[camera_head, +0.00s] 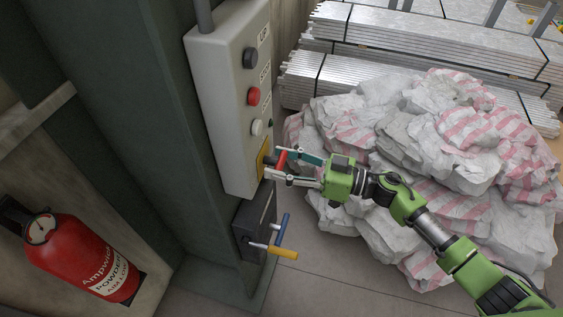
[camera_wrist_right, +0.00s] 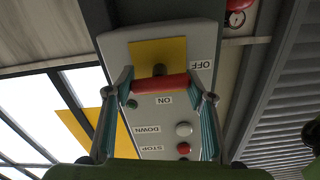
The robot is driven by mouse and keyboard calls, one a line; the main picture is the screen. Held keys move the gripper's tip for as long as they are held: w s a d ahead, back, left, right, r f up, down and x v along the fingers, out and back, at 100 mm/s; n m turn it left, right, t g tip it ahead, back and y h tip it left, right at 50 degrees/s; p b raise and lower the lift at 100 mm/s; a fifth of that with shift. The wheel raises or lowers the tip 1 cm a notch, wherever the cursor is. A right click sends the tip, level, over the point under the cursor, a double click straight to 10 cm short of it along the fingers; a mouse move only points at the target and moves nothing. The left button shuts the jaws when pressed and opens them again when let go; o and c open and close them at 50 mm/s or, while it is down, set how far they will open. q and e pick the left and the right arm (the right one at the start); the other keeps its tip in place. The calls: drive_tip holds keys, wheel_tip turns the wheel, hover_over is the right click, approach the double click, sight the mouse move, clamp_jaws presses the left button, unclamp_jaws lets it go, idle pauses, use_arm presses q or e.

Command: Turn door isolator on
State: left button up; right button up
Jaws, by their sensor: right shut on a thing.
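The door isolator is a red handle (camera_head: 281,160) on a yellow plate (camera_head: 262,158) low on the grey control box (camera_head: 222,100). In the right wrist view the red handle (camera_wrist_right: 160,84) lies crosswise in front of the yellow plate (camera_wrist_right: 148,53), on a dark shaft. Labels OFF and ON are readable beside it. My right gripper (camera_head: 277,163) is shut on the red handle, with one finger at each end in the wrist view. Which label the handle points to I cannot tell. My left gripper is not in view.
Black, red and white buttons (camera_head: 253,96) sit above the isolator. A dark box with a blue and yellow crank (camera_head: 283,235) is just below. White sacks (camera_head: 420,140) are piled at right, a red extinguisher (camera_head: 85,258) stands at lower left. Metal bundles (camera_head: 420,45) lie behind.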

drive_tip(key=n+b, duration=0.1)
drive_tip(key=n, duration=0.3)
drive_tip(key=shift+n, duration=0.3)
drive_tip(key=n+b, duration=0.2)
drive_tip(key=n, duration=0.2)
drive_tip(key=shift+f, duration=0.1)
drive_tip(key=n+b, duration=0.2)
drive_tip(key=n, duration=0.3)
drive_tip(key=shift+n+b, duration=1.4)
drive_tip(key=shift+n, duration=0.5)
drive_tip(key=o, duration=1.1)
